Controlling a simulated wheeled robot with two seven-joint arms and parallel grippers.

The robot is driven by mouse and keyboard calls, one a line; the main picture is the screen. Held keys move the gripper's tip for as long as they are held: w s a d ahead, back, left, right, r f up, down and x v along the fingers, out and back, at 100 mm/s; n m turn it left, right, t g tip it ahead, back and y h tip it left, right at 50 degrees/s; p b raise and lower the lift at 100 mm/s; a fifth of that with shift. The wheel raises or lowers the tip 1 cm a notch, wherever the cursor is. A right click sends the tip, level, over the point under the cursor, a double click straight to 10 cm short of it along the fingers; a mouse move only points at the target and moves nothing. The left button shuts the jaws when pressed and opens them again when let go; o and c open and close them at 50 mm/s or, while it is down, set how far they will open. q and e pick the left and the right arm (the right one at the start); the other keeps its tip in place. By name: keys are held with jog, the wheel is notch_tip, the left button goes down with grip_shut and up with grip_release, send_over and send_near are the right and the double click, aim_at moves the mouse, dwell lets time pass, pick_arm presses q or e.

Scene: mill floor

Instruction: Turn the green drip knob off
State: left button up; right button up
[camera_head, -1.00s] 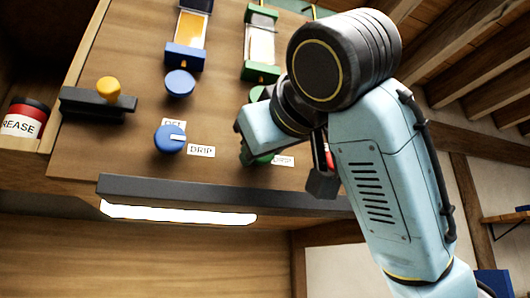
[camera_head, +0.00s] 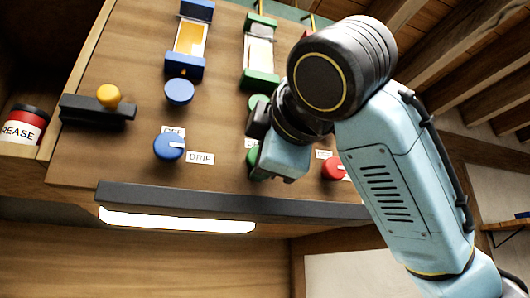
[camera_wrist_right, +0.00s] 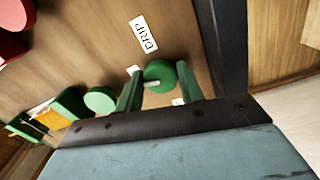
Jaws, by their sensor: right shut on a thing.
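The green drip knob (camera_wrist_right: 165,73) is round, on the sloped wooden panel. In the right wrist view it sits between the two green fingers of my right gripper (camera_wrist_right: 159,88), which is shut on it. Its white pointer line lies toward the left of that view, on the side of a small, mostly hidden label (camera_wrist_right: 132,70). A DRIP label (camera_wrist_right: 144,33) is readable above the knob there. In the head view my right gripper (camera_head: 260,165) covers most of the knob. My left gripper is not in view.
A blue knob (camera_head: 168,147) is left of my right gripper, and a red knob (camera_head: 333,169) is right. Blue (camera_head: 180,92) and green (camera_head: 259,102) upper knobs sit under sight glasses. A dark rail (camera_head: 230,201) edges the panel. A grease can (camera_head: 24,127) stands left.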

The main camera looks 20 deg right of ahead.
jog(key=shift+n, duration=1.1)
jog(key=o, duration=1)
jog(key=shift+s+d+b, duration=0.15)
jog(key=shift+s+b, duration=1)
jog(key=shift+s, duration=2.2)
jog(key=shift+s+d+b, duration=0.1)
jog(key=shift+s+b, duration=1)
jog(key=shift+s, duration=2.25)
